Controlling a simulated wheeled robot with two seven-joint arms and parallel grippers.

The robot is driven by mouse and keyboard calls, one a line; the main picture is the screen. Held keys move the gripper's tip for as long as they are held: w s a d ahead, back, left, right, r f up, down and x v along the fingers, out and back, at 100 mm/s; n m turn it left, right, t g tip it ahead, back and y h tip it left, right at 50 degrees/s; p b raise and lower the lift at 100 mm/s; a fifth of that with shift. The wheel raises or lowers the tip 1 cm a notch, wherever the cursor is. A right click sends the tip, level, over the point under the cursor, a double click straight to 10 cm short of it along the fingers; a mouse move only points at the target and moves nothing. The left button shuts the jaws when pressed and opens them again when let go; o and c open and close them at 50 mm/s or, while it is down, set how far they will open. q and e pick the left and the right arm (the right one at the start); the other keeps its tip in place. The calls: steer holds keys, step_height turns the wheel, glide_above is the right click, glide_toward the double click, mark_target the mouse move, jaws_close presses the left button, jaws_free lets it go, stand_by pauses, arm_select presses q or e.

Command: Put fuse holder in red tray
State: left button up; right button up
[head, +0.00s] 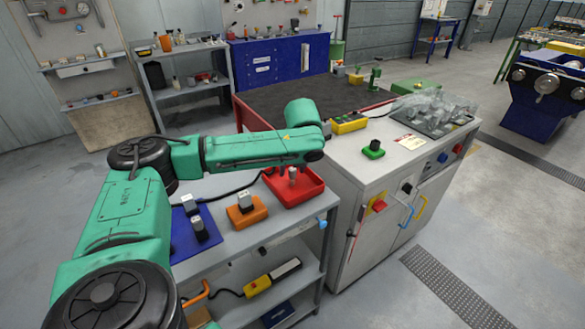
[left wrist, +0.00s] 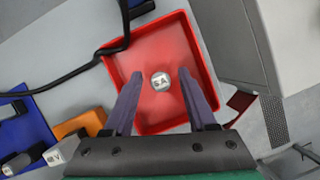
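The red tray (head: 312,187) stands on the grey bench, and it fills the middle of the left wrist view (left wrist: 150,45). A grey upright piece (head: 292,177), which looks like the fuse holder, stands inside the tray. From above, its round pale top marked "5A" (left wrist: 160,82) shows near the tray's middle. My left gripper (left wrist: 160,74) is over the tray, pointing down. Its two fingers are apart, one on each side of the piece, with a visible gap to it. In the head view my arm partly hides the gripper. My right gripper is not in view.
An orange block (head: 246,215) with a grey piece on it and a blue tray (head: 196,240) with grey pieces are left of the red tray. A black cable (left wrist: 72,72) runs beside the tray. A white cabinet (head: 345,190) stands close on the right.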

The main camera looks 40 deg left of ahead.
arm_select(q)
steer(key=shift+r, duration=0.1)
steer(key=v, duration=1.2)
